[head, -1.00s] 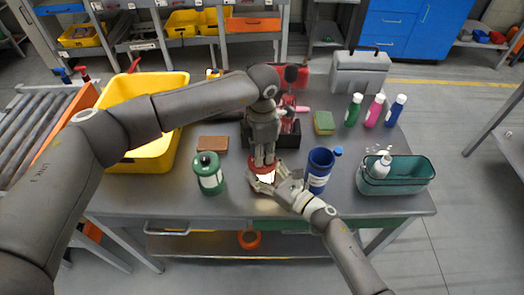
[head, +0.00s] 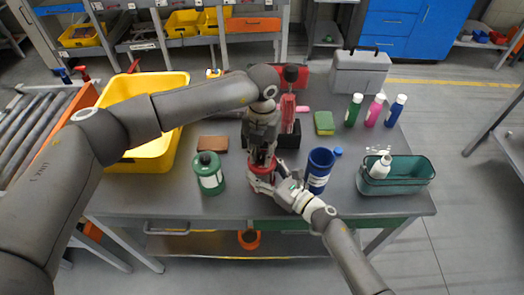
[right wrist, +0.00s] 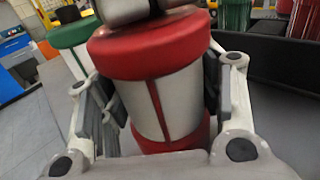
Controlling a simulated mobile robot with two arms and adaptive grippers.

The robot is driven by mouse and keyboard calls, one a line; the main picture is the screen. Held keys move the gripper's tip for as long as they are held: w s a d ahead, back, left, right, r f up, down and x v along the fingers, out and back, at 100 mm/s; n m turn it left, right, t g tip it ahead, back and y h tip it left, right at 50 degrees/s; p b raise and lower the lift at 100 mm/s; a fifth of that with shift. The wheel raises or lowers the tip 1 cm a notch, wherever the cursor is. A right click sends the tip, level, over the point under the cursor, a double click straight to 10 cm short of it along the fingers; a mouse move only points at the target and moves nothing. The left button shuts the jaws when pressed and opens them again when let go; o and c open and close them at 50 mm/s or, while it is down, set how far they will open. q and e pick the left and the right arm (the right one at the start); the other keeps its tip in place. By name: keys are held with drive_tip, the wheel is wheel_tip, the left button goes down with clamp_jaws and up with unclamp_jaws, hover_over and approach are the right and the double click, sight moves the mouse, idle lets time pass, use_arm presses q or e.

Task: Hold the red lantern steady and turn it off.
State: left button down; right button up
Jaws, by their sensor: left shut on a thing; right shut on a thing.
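The red lantern (head: 258,185) stands upright near the front middle of the table, partly hidden by my grippers. In the right wrist view the lantern (right wrist: 155,55) has a red cap, pale grey panels and a thin red upright bar, and its panels do not glow. My right gripper (head: 274,186) is shut around its body, with a finger on each side. My left gripper (head: 262,158) comes down from above and is shut on the lantern's top. The knob or switch itself is hidden by the left fingers.
A green lantern (head: 208,174) stands close on the left, a blue container (head: 319,168) close on the right. A teal basket (head: 400,187), several bottles (head: 375,110), a green sponge (head: 324,123) and a brown block (head: 212,143) lie around. A yellow bin (head: 150,159) stands at left.

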sight(262, 154)
use_arm(q)
drive_tip(key=shift+n, duration=1.7)
drive_tip(key=c, duration=1.2)
unclamp_jaws()
drive_tip(key=shift+o, duration=0.2)
drive_tip(key=shift+r, duration=0.1)
wheel_tip(262, 154, up, 12)
use_arm(e)
drive_tip(key=o, duration=1.3)
